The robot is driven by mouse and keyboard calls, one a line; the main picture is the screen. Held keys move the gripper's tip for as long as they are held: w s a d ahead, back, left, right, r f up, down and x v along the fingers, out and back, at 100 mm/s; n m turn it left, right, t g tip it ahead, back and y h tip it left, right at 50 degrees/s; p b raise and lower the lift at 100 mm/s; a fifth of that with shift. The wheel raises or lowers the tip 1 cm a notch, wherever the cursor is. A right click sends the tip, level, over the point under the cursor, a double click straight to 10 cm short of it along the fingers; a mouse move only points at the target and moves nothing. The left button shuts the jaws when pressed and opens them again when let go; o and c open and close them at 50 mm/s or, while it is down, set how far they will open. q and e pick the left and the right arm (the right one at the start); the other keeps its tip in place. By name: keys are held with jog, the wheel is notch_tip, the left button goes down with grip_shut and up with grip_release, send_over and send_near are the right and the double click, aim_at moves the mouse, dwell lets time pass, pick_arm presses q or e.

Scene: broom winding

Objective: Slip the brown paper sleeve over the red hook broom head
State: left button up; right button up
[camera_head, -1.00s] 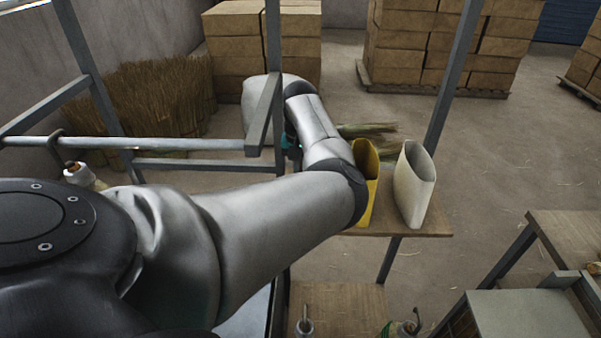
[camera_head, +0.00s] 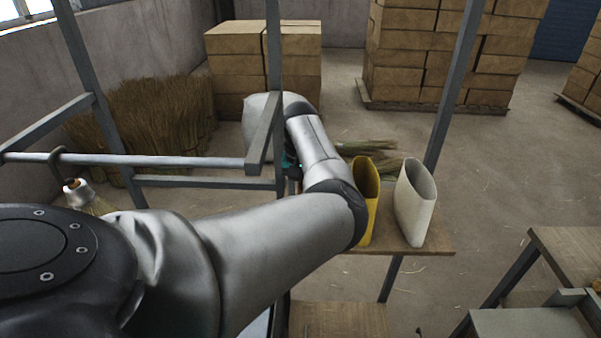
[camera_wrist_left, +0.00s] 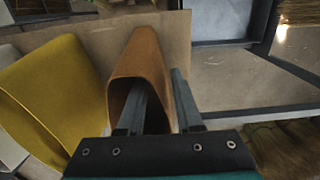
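The brown paper sleeve (camera_wrist_left: 143,55) stands beside the yellow sleeve in the left wrist view, its open mouth toward me. My left gripper (camera_wrist_left: 160,105) is open at this mouth. One finger is inside the opening and the other is outside its right wall, with a gap between them. In the head view my left arm hides the gripper and the brown sleeve. A broom head with a pale bound top (camera_head: 76,190) hangs from a dark hook (camera_head: 59,158) on the rail at left. I cannot make out a red hook. My right gripper is not in view.
A yellow sleeve (camera_head: 366,192) and a cream sleeve (camera_head: 415,203) stand on a small wooden shelf (camera_head: 435,243). Grey posts and a rail (camera_head: 150,160) frame the left side. Straw bundles (camera_head: 150,115) and stacked boxes (camera_head: 430,50) stand behind. Open floor (camera_head: 510,150) lies to the right.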

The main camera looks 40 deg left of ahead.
pick_arm(q)
notch_tip(320, 180, up, 15)
jog(key=b, duration=0.1)
jog(key=shift+w+a+r+b, duration=0.15)
jog(key=shift+w+a+b, duration=0.1)
jog(key=shift+b, duration=0.1)
